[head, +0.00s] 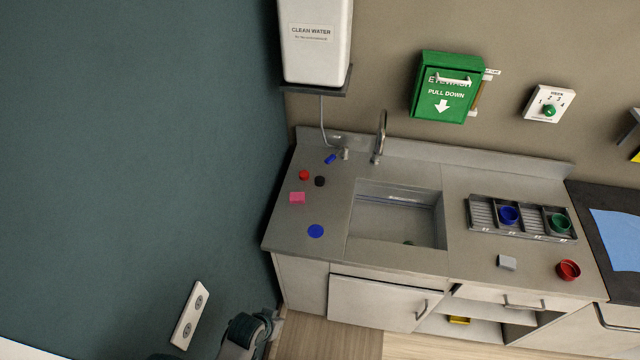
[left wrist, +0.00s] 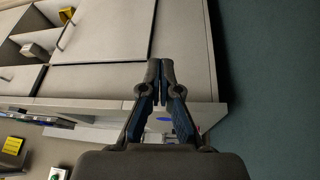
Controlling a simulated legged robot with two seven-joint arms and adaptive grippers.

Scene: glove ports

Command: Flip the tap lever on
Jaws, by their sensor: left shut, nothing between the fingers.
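A tall grey tap (head: 379,137) stands upright at the back edge of the sink (head: 397,218). A short metal fitting (head: 345,153) stands to its left, with a small blue piece (head: 330,158) beside it. I cannot tell which small part is the lever. My left gripper is shut and empty in the left wrist view (left wrist: 160,72), its fingertips together in front of the cabinet fronts. In the head view only a dark part of my arm shows at the bottom edge, below the counter. My right gripper is in neither view.
A water tank (head: 316,40) hangs above the counter's left end, its hose running down. Red, black, pink and blue pieces lie left of the sink. A drying rack (head: 485,218) with blue and green cups and a red cup (head: 568,270) are right. A teal wall bounds the left.

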